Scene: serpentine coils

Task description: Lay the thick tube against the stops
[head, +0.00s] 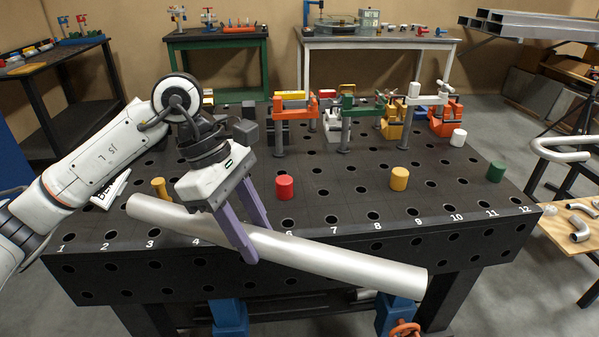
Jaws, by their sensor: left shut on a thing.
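My left gripper (252,246) has its purple fingers shut on the thick tube (345,266), a long pale metal pipe. The tube is tilted in the view, its left end higher, near hole number 3, and its right end lower, in front of the table's front edge. The stops appear to be the short coloured cylinders on the black holed table (345,205): a red one (285,187), an orange one (399,178), a yellow one (160,188), a white one (458,137) and a green one (496,171). The tube shows apart from the red and orange ones. My right gripper is not in view.
Several clamps stand at the back of the table, including an orange one (280,118) and a green one (363,112). A white angle piece (111,189) lies at the left. A wooden board with bent pipes (568,222) stands at the right.

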